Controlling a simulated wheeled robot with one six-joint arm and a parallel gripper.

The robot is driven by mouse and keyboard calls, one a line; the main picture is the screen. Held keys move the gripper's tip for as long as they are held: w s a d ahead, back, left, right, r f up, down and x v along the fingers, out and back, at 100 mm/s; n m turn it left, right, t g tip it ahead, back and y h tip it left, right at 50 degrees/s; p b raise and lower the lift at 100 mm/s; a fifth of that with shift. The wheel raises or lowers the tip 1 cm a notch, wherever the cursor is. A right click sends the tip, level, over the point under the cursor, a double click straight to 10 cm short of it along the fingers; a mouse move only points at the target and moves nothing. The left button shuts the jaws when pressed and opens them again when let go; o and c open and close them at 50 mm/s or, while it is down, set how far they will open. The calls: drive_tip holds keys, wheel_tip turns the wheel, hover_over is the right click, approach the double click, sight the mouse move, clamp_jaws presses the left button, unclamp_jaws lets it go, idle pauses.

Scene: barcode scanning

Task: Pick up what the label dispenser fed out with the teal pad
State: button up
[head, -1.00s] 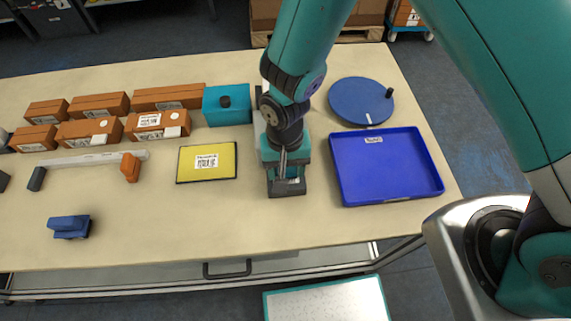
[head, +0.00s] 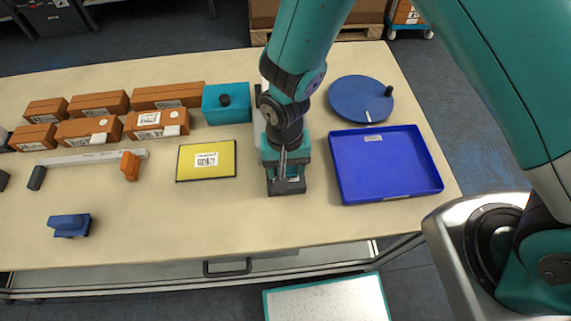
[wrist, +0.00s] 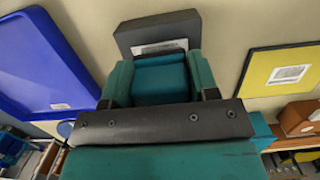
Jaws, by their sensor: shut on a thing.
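My gripper (wrist: 158,82) is shut on a teal block between its two teal fingers, which I take to be the teal pad (wrist: 160,84). Just past the fingertips in the wrist view is a dark grey block (wrist: 158,30) with a white label (wrist: 160,47) at its near edge. The pad appears over or against this label; I cannot tell whether they touch. In the head view my gripper (head: 286,178) points down at the table, right of the yellow pad. A pale body with a dark part, perhaps the label dispenser, is mostly hidden behind my arm.
A blue tray (head: 436,188) is to the right, with a round blue turntable (head: 350,98) behind it. Left are a yellow labelled pad (head: 222,170), a teal box with a black knob (head: 215,111) and several brown cartons (head: 97,103).

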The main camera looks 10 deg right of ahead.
drive_tip(key=shift+f+b, duration=0.45)
drive_tip(key=shift+f, duration=0.25)
idle(1.2)
drive_tip(key=shift+r, duration=0.1)
wheel_tip(320, 180, up, 7)
drive_tip(key=p, duration=0.5)
